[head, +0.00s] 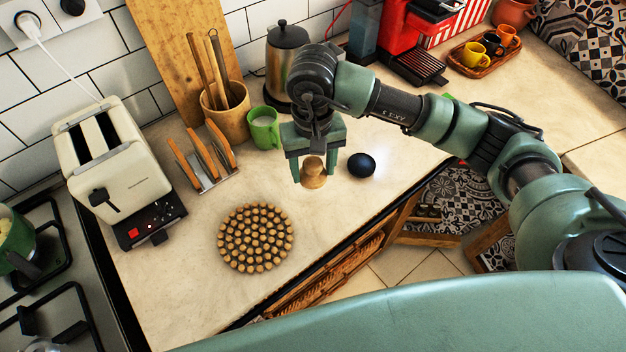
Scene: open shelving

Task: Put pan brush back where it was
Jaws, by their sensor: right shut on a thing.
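The pan brush (314,174) looks like a small, light wooden piece with a rounded knob. It is between the fingers of my right gripper (315,168), which points down over the counter and is shut on it. The gripper hides part of the brush. I cannot tell whether the brush touches the counter. My left gripper is not in view.
A round black object (361,165) lies just right of the brush. A beaded wooden trivet (255,238) lies in front. Counter between is clear.

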